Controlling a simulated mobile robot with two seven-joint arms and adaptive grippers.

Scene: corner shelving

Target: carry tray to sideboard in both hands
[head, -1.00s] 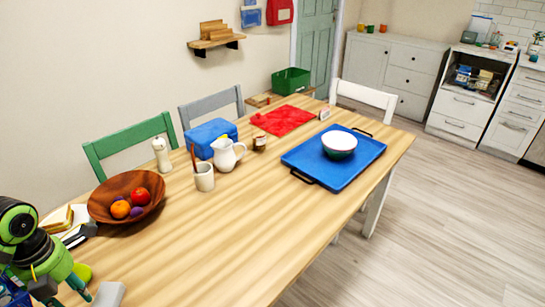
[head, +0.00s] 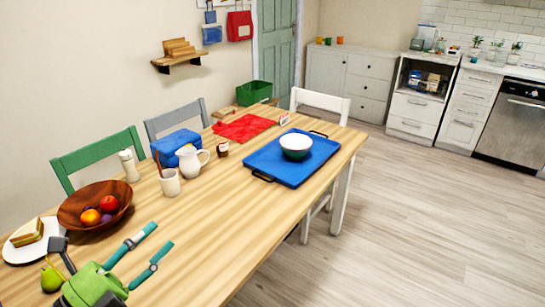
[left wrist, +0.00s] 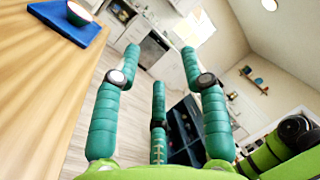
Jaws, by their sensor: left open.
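The blue tray (head: 268,163) with black end handles lies flat on the wooden table, near its far right end. A white and dark green bowl (head: 296,147) stands on it. The tray also shows at the upper left of the left wrist view (left wrist: 88,36). My left gripper (head: 160,239) is open and empty over the near left part of the table, well apart from the tray; its teal fingers are spread in the left wrist view (left wrist: 158,60). My right gripper is not in the head view. A pale sideboard (head: 352,82) stands against the back wall, with small coloured cups on top.
The table (head: 215,225) holds a fruit bowl (head: 72,209), a white jug (head: 189,164), a utensil crock (head: 170,184), a blue box (head: 175,146) and a red cloth (head: 243,128). A white chair (head: 322,104) stands at the far end. The floor (head: 420,210) to the right is clear.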

